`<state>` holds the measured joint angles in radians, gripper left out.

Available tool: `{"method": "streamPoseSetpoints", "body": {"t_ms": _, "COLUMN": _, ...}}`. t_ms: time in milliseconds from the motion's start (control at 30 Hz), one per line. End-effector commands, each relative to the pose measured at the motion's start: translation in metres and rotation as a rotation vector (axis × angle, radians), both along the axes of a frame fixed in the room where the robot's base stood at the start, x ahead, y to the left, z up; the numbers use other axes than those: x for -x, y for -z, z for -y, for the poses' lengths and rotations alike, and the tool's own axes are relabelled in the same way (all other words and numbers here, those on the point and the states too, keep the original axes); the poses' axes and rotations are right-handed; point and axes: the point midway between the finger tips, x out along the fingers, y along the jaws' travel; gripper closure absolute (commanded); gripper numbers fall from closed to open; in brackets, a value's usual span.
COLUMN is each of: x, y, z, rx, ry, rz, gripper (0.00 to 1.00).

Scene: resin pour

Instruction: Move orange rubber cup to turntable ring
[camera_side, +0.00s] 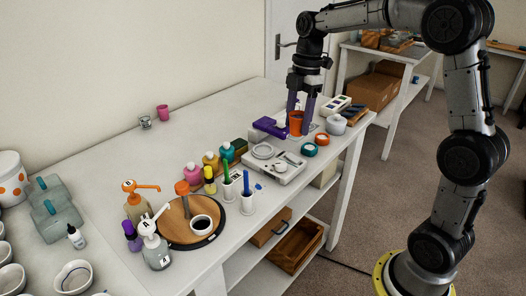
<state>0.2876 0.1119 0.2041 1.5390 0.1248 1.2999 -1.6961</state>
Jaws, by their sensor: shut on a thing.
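The orange rubber cup (296,123) is between the fingers of my gripper (301,112) at the far right part of the white table. My gripper points down and is shut on the cup. Whether the cup's base touches the table cannot be told. The turntable (178,234) is a round wooden disc with a dark ring edge, near the table's front left.
Between them stand pink (193,174), tan and teal bottles, white holders with green and blue sticks (247,196), and a scale (276,162). Pump bottles (156,245) crowd the turntable's left. The table's back is mostly clear.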

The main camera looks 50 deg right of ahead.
Motion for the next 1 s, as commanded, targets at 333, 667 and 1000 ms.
{"method": "streamPoseSetpoints", "body": {"t_ms": 333, "x": -0.047, "y": 0.023, "z": 0.01, "rx": -0.001, "ry": 0.0, "rz": -0.003, "gripper": 0.97}}
{"method": "streamPoseSetpoints", "body": {"t_ms": 667, "x": -0.105, "y": 0.063, "z": 0.023, "rx": -0.001, "ry": 0.0, "rz": -0.004, "gripper": 0.97}}
{"method": "streamPoseSetpoints", "body": {"t_ms": 1000, "x": -0.13, "y": 0.092, "z": 0.028, "rx": 0.0, "ry": -0.001, "rz": 0.0, "gripper": 0.97}}
